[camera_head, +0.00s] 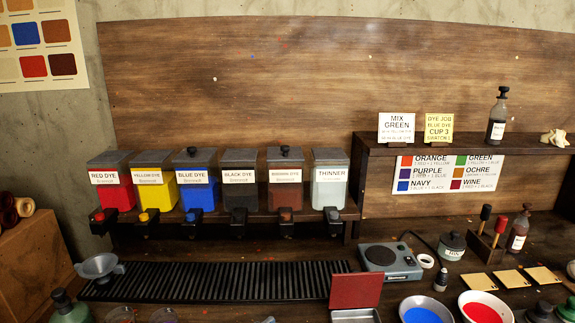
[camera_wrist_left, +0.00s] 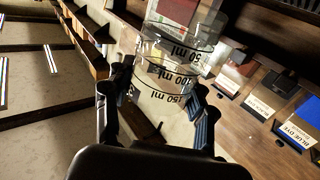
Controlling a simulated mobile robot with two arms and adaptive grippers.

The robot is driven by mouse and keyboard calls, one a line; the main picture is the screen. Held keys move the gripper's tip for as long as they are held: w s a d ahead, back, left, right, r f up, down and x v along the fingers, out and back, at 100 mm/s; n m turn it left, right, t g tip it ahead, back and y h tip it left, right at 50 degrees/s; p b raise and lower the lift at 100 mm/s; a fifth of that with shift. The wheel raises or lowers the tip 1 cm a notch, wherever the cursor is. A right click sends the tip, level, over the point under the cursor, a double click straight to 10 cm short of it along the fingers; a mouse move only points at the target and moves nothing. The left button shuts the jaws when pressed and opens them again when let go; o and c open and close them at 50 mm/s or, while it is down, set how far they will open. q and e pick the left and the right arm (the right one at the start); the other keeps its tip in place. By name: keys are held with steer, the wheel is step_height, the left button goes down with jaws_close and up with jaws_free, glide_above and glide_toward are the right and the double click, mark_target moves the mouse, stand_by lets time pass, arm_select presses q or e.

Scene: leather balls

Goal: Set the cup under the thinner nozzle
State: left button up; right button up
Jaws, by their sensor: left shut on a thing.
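The thinner dispenser (camera_head: 330,180) is the rightmost in the row in the head view, with a pale tank and white label. Its black nozzle (camera_head: 333,214) juts out below the shelf edge. My left gripper (camera_wrist_left: 163,92) is shut on a clear cup (camera_wrist_left: 172,60) with black millilitre marks, its fingers on either side. This cup cannot be picked out in the head view. The space under the thinner nozzle looks empty. My right gripper is in neither view.
Red, yellow, blue, black and brown dye dispensers (camera_head: 198,182) stand left of the thinner. A black slatted drip grate (camera_head: 215,281) lies below. A grey scale (camera_head: 390,262) and red-lidded tin (camera_head: 355,290) are to its right. A funnel (camera_head: 99,268) sits at the grate's left end.

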arm_select(q)
steer(key=s+a+f+n+t+y, duration=0.2)
steer(key=s+a+n+t+y, duration=0.1)
steer(key=a+y, duration=0.3)
steer(key=s+a+f+n+t+y, duration=0.3)
steer(key=s+a+n+y, duration=0.2)
steer(key=a, duration=0.6)
steer(key=shift+f+n+y, duration=0.2)
steer(key=shift+n+y, duration=0.5)
steer(key=shift+y, duration=0.5)
